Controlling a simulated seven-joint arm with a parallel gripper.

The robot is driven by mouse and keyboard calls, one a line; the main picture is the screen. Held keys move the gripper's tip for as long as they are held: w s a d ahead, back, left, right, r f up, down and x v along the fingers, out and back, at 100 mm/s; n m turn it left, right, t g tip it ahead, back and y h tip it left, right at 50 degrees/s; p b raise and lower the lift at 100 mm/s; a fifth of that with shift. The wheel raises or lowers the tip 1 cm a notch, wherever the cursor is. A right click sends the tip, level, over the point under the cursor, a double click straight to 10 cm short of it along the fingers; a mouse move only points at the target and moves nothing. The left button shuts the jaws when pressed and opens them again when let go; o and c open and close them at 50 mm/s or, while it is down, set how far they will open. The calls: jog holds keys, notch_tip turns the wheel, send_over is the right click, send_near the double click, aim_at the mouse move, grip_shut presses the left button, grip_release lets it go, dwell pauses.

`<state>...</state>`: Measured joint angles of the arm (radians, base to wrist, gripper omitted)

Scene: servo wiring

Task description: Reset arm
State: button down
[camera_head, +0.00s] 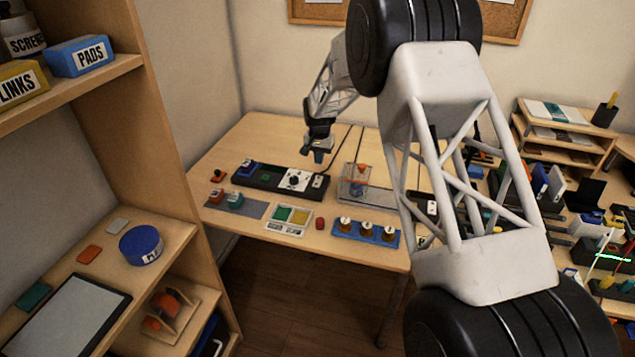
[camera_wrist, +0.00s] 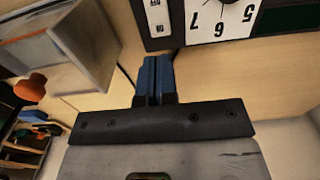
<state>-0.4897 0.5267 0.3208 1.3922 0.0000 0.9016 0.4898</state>
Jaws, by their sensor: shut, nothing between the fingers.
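My gripper (camera_head: 318,152) hangs above the back of the wooden table, over the right part of a black control panel. In the wrist view my gripper (camera_wrist: 154,65) shows its two blue fingers pressed together, with nothing between them. The black panel (camera_head: 262,184) carries a white dial face (camera_head: 295,180), a green area and a small switch plate at its right end. In the wrist view the dial (camera_wrist: 222,18) with its numbers shows just beyond the fingertips. The gripper appears apart from the panel.
A grey-based fixture with an orange knob (camera_head: 361,169) stands right of the panel; its clear housing (camera_wrist: 75,45) is left in the wrist view. A blue block with several round posts (camera_head: 366,234) lies near the front edge. A wooden shelf (camera_head: 160,255) stands at left.

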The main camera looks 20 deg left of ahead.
dwell(0.3)
jog(key=s+d+r+t, duration=0.1)
jog(key=s+d+r, duration=0.9)
jog(key=d+r, duration=0.4)
jog(key=s+d+r, duration=1.1)
jog(key=d+r, duration=0.1)
jog(key=d, duration=0.4)
jog(key=s+d+r+t, duration=0.1)
jog(key=s+d+r, duration=0.1)
jog(key=s+d, duration=0.45)
jog(key=s+d+r, duration=0.2)
jog(key=s+d, duration=0.2)
jog(key=s, duration=0.6)
jog(key=s+d+f, duration=0.2)
jog(key=s+d, duration=0.1)
jog(key=s, duration=0.6)
jog(key=s+d+f, duration=0.1)
jog(key=s+d, duration=0.1)
jog(key=s, duration=0.8)
jog(key=shift+d+f+t, duration=0.3)
jog(key=shift+d+f, duration=0.1)
